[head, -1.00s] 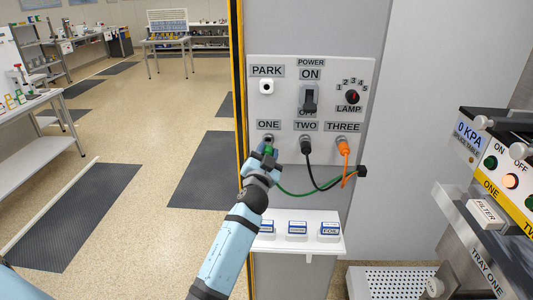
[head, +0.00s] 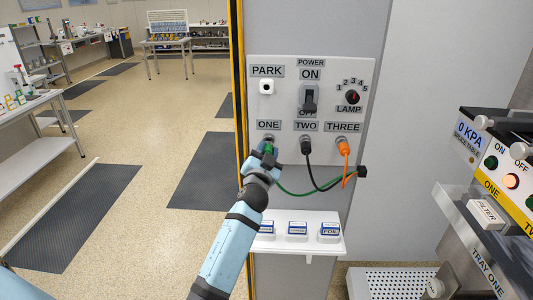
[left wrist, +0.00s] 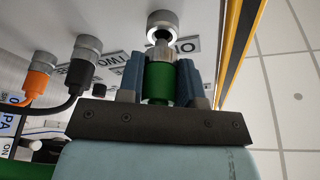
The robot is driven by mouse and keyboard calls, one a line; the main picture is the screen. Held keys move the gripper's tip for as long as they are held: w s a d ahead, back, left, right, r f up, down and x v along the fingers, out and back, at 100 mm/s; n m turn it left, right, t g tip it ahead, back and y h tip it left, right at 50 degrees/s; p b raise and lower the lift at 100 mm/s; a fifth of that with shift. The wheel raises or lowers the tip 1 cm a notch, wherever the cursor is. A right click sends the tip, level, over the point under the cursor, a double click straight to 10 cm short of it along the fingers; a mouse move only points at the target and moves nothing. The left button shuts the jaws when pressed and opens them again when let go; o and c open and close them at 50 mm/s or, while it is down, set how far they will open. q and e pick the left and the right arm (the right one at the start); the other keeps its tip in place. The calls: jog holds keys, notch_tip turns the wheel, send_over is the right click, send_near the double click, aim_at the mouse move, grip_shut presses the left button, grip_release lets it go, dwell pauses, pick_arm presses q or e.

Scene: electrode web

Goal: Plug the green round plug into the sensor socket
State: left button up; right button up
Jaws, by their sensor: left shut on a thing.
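The green round plug (left wrist: 159,83) is held between the blue finger pads of my left gripper (left wrist: 160,80), which is shut on it. Its metal tip points at a round metal socket (left wrist: 162,20) and is at or very near the dark opening. I cannot tell whether the tip is inside. In the head view the green plug (head: 269,148) and my left gripper (head: 265,158) are just below the ONE label (head: 268,125) on the panel. No label reading "sensor" is legible. My right gripper is not in view.
A black plug (head: 306,145) sits under TWO and an orange plug (head: 343,146) under THREE. Their cables and the green cable (head: 310,194) run to a black block (head: 361,172). The white PARK fitting (head: 266,87) is empty. A white shelf (head: 300,247) is below.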

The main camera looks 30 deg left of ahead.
pick_arm(q)
jog(key=shift+w+a, duration=0.55)
jog(key=shift+w, duration=0.35)
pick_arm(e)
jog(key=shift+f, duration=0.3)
pick_arm(q)
jog(key=o, duration=1.1)
jog(key=shift+f+b, duration=0.15)
jog(key=shift+b, duration=0.15)
